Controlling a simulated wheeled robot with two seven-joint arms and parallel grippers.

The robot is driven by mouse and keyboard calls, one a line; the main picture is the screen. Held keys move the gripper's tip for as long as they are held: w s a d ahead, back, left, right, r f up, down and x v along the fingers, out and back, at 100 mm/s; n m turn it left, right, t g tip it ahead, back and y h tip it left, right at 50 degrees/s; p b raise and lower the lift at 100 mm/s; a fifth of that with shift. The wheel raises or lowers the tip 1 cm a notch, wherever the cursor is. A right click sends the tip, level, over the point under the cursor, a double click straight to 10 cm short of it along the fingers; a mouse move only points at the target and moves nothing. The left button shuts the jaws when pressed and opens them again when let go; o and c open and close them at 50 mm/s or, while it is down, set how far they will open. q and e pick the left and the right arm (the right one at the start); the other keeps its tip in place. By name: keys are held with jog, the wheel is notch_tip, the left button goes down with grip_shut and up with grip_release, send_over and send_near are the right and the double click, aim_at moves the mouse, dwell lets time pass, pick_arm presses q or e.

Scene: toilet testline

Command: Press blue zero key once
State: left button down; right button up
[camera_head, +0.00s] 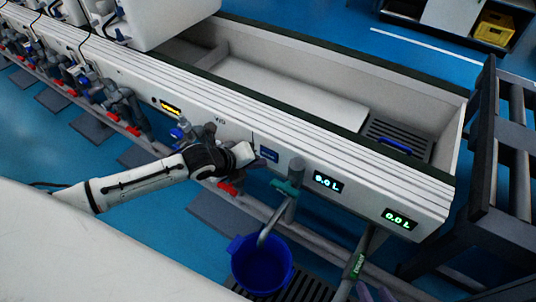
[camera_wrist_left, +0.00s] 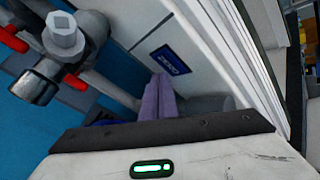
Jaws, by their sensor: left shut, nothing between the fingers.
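The blue zero key (camera_head: 269,153) is a small blue panel with white marks on the front face of the white test line. In the left wrist view the blue panel (camera_wrist_left: 171,67) lies just beyond the fingertips, its lettering too small to read. My left gripper (camera_head: 254,146) is just left of the panel in the head view. Its purple fingers (camera_wrist_left: 160,80) are together and empty, pointing at the wall by the panel's lower edge; I cannot tell if they touch. My right gripper (camera_head: 366,291) shows only as purple fingertips, spread apart, at the bottom edge.
Two green "0.0 L" displays (camera_head: 328,182) sit right of the panel. Pipes and red-handled valves (camera_wrist_left: 66,38) are left of the fingers. A dark rack (camera_head: 505,160) stands at the right.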

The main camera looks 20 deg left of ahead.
pick_arm(q)
jog(key=shift+w, duration=0.15)
dwell(0.7)
jog(key=shift+w+d, duration=0.1)
jog(key=shift+w, duration=0.2)
jog(key=shift+w, duration=0.35)
dwell(0.8)
jog(key=shift+s, duration=0.15)
jog(key=shift+s+p, duration=0.65)
jog(key=shift+p, duration=0.15)
